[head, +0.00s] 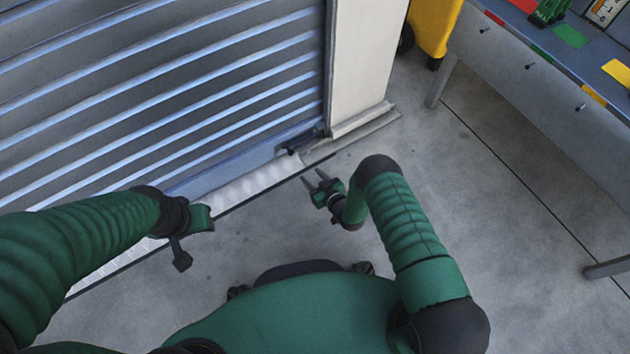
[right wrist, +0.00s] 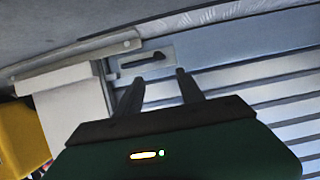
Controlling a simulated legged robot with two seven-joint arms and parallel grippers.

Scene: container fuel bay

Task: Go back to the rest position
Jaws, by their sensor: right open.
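My right gripper (head: 318,183) is open and empty, in front of the lower right corner of a slatted roller shutter (head: 180,90). Its two fingers stand apart in the right wrist view (right wrist: 158,85). A dark latch handle (head: 298,143) sits on the shutter's bottom bar; it also shows in the right wrist view (right wrist: 143,60), beyond the fingertips and apart from them. My left arm comes in from the left, and its end (head: 190,225) is over the floor near the shutter's sill. I cannot make out the left fingers there.
A pale door post (head: 365,60) stands right of the shutter. A yellow cabinet (head: 433,25) is behind it. A workbench (head: 540,75) with coloured patches and a green object (head: 548,12) stands at the right. The grey floor (head: 510,215) between is clear.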

